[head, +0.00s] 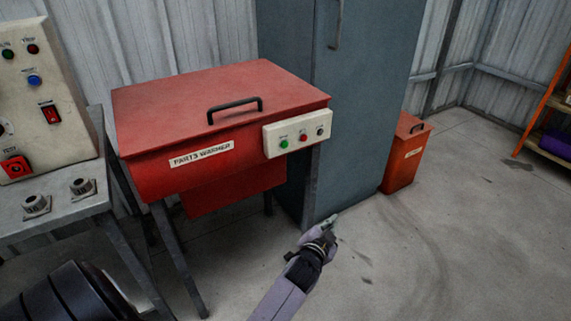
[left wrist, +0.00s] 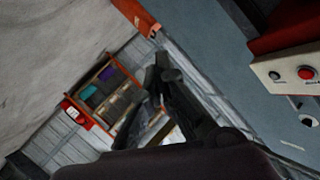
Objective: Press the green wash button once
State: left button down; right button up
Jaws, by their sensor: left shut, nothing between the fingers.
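The green wash button (head: 284,144) is the leftmost control on the cream panel (head: 271,150) at the front right corner of the red parts washer (head: 215,85). A red button (head: 303,138) and a dark control (head: 320,131) sit to its right. My left gripper (head: 331,222) is shut and empty, below and to the right of the panel, clear of it. In the left wrist view its fingers (left wrist: 160,68) point away from the panel (left wrist: 290,82), which shows at the right edge with a red button and a dark one. My right gripper is not in view.
A blue-grey cabinet (head: 365,90) stands right behind the washer, with a red bin (head: 406,155) beside it. A bench (head: 60,215) with another control panel (head: 40,90) is at left. An orange shelf (head: 550,147) stands far right. The floor at right is clear.

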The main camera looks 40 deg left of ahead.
aim_at(285, 145)
pick_arm(q)
jog(key=a+r+t+y+b, duration=0.1)
jog(key=a+r+y+b, duration=0.1)
jog(key=r, duration=0.6)
jog(key=s+a+r+n+t+y+b, duration=0.1)
jog(key=a+r+t+y+b, duration=0.1)
jog(key=r, duration=0.7)
jog(key=shift+s+a+r+n+t+y+b, duration=0.3)
jog(key=shift+a+b, duration=0.15)
jog(key=shift+a, duration=0.8)
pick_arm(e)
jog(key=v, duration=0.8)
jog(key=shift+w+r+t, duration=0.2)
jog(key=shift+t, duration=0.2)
pick_arm(q)
jog(key=shift+w+f, duration=0.1)
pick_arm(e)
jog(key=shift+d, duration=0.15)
pick_arm(q)
jog(key=w+a, duration=0.3)
jog(key=a, duration=0.5)
jog(key=shift+w+p, duration=0.2)
jog(key=shift+p, duration=0.1)
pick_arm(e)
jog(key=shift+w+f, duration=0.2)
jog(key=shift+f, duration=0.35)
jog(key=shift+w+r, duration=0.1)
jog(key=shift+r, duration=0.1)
